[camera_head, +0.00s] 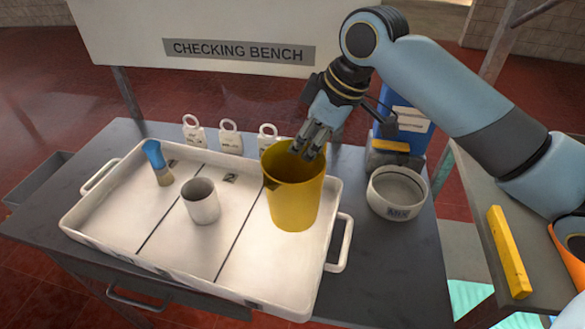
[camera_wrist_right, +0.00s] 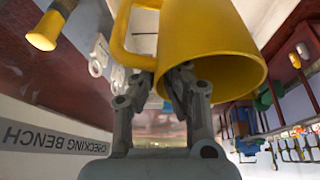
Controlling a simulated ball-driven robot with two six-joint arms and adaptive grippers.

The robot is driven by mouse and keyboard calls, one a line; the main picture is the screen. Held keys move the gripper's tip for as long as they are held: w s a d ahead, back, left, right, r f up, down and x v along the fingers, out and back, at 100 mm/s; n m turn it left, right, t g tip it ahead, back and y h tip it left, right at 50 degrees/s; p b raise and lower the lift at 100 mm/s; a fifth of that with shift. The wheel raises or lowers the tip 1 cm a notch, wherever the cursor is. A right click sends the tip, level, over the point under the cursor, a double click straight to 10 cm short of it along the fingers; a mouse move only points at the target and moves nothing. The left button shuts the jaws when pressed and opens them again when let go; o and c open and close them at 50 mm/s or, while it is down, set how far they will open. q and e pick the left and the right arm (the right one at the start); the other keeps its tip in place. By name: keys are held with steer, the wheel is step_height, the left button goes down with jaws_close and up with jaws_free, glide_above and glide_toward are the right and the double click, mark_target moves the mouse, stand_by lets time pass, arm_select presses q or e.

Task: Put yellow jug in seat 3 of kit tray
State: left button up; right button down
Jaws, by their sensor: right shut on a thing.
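The yellow jug (camera_head: 294,195) is upright over the right-hand section of the white kit tray (camera_head: 250,262). I cannot tell whether its base touches the tray floor. My right gripper (camera_head: 309,147) reaches down to the jug's far rim and is shut on the jug. In the right wrist view the fingers (camera_wrist_right: 182,85) meet at the jug (camera_wrist_right: 205,45), close to its handle (camera_wrist_right: 122,35). The handle is hidden in the head view. My left gripper is not in view.
A white cup (camera_head: 201,203) stands in the middle section, marked 2. A blue-handled brush (camera_head: 158,163) is in the left section. White tags (camera_head: 229,138) stand behind the tray. A white bowl (camera_head: 397,192) is on the bench to the right.

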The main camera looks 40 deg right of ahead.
mark_target(295, 172)
steer(key=shift+w+a+f, duration=0.1)
steer(key=shift+a+f, duration=0.3)
steer(key=shift+a, duration=0.25)
steer(key=shift+w+a+f, duration=0.1)
steer(key=shift+a+f, duration=0.3)
steer(key=shift+a, duration=0.2)
step_height(295, 172, down, 4)
steer(key=shift+s+r+p, duration=0.1)
steer(key=shift+r+p, duration=0.15)
steer(key=shift+p, duration=0.2)
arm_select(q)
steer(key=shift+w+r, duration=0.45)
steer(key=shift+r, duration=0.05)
arm_select(e)
steer(key=shift+f, duration=0.2)
steer(key=c, duration=1.5)
jaws_free()
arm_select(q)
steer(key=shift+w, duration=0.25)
arm_select(e)
steer(key=shift+o, duration=0.2)
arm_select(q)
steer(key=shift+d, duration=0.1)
arm_select(e)
steer(key=v, duration=1.2)
